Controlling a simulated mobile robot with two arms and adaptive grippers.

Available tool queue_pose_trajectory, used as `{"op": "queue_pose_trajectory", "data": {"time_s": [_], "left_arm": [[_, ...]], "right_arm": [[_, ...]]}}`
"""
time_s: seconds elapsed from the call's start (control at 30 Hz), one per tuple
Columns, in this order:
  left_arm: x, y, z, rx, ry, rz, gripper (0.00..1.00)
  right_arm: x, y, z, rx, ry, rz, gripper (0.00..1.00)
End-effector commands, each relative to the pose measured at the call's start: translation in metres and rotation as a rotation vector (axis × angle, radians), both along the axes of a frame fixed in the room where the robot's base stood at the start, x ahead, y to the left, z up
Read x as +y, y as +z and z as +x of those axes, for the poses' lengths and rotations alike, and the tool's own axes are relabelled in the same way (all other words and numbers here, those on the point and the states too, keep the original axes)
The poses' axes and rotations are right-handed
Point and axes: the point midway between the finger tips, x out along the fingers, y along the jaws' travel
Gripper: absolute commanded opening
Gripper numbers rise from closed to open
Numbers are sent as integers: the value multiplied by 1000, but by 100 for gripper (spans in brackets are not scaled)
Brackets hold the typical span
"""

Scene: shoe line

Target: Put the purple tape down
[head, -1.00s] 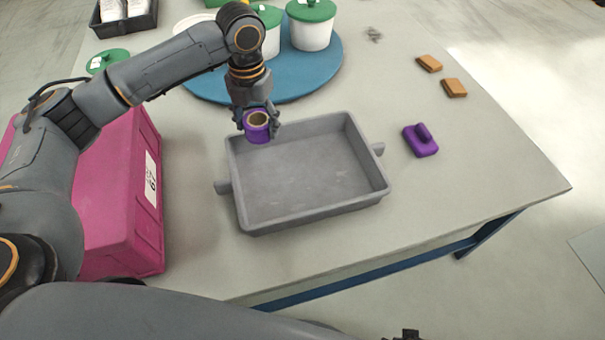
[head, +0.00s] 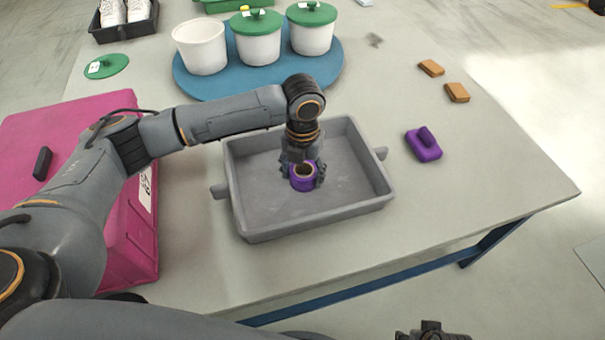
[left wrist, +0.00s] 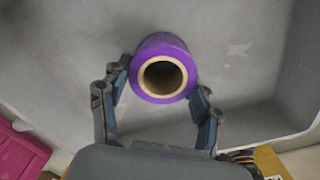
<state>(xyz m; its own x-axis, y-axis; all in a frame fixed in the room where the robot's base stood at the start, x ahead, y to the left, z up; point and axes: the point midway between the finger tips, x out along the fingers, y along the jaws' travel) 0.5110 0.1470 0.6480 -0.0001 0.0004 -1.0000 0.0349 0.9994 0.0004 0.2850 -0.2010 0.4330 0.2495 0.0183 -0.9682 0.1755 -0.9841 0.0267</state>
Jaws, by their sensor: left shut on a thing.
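The purple tape (head: 303,184) is a roll with a tan core. My left gripper (head: 303,174) is shut on it, inside the outline of the grey tray (head: 250,229). In the left wrist view the tape (left wrist: 161,87) sits between the two fingers of the left gripper (left wrist: 157,100), with the tray floor (left wrist: 235,60) behind it. I cannot tell whether the tape touches the tray floor. The tray holds nothing else that I can see. A small dark part of my right arm shows at the bottom edge of the head view, but its jaws cannot be made out.
A purple block with a handle (head: 423,145) lies right of the tray. Two orange-brown blocks (head: 457,92) lie farther back. White tubs (head: 258,47) stand on a blue round board (head: 190,85) behind. A pink box (head: 135,262) stands left. The table's front right is clear.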

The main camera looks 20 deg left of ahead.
Motion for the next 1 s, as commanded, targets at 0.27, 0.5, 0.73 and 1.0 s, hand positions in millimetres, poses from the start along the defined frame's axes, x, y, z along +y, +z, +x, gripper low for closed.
{"op": "queue_pose_trajectory", "data": {"time_s": [0.27, 0.5, 0.73, 1.0], "left_arm": [[0, 0, 0, -1, -1, -1, 30], [0, -3, 0, -1, -1, 0, 85], [0, -3, 0, -1, -1, 0, 85], [0, 14, 1, -4, -1, 0, 85]], "right_arm": [[0, 1, 0, 1, 0, 0, 53], [0, -2, 0, 2, 0, 0, 53], [0, -2, 0, 1, 0, 0, 53], [0, -5, -1, 5, 1, 0, 53]]}}
